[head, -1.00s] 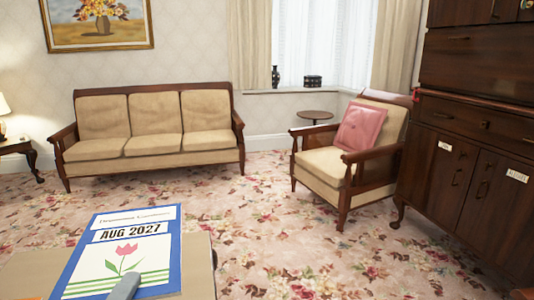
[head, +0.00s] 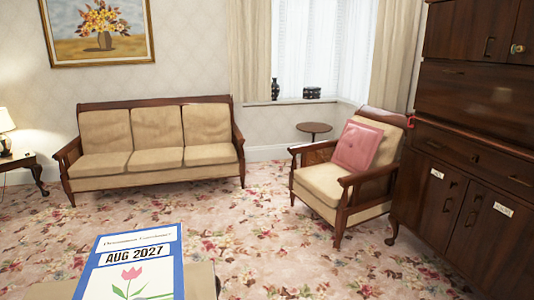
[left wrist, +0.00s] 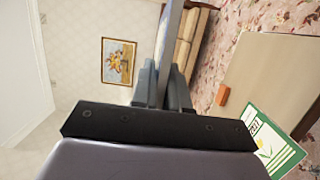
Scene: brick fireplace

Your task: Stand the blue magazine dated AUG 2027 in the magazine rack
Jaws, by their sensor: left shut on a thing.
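The blue-bordered magazine marked AUG 2027 (head: 150,274), with a pink tulip on its cover, is at the bottom left of the head view, its lower part cut off by the frame. In the left wrist view the held magazine (left wrist: 170,40) shows edge-on as a thin grey-blue strip. My left gripper (left wrist: 163,75) is shut on it, one finger on each side. No magazine rack is in view. My right gripper is not in view.
A beige tabletop (left wrist: 258,75) bears an orange block (left wrist: 223,95) and a green-bordered magazine (left wrist: 273,142). A sofa (head: 158,145), an armchair (head: 330,190) and a dark cabinet (head: 470,160) stand around open floral carpet (head: 270,240).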

